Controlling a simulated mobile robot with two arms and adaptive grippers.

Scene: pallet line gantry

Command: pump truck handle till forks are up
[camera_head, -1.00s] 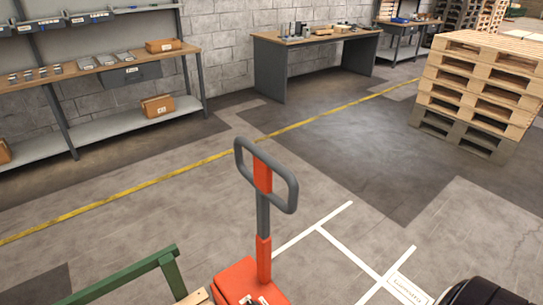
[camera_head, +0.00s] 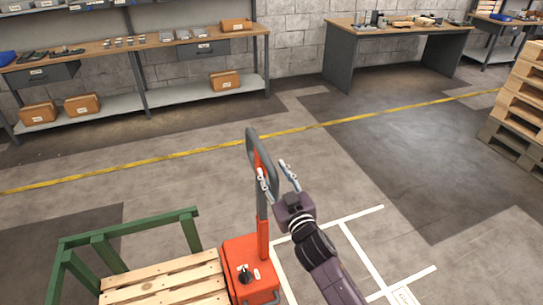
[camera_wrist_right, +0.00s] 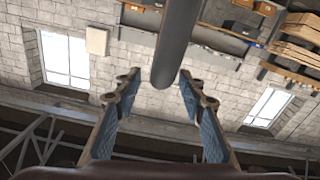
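The orange pallet truck (camera_head: 250,268) stands at the lower middle of the head view. Its handle, a grey loop (camera_head: 252,150) with an orange centre on an upright shaft, rises from the truck body. My right gripper (camera_head: 276,168) is open beside the loop, at its right side. In the right wrist view, the two fingers (camera_wrist_right: 155,95) are spread, and a grey bar of the handle (camera_wrist_right: 180,45) reaches down between them from the top. The fingers do not close on it. The forks are hidden. My left gripper is not in view.
A wooden pallet (camera_head: 165,283) with a green frame (camera_head: 130,238) sits left of the truck. Stacked pallets (camera_head: 520,100) stand at the right. A shelf bench (camera_head: 120,45) and a table (camera_head: 400,40) line the wall. Floor behind the handle is clear.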

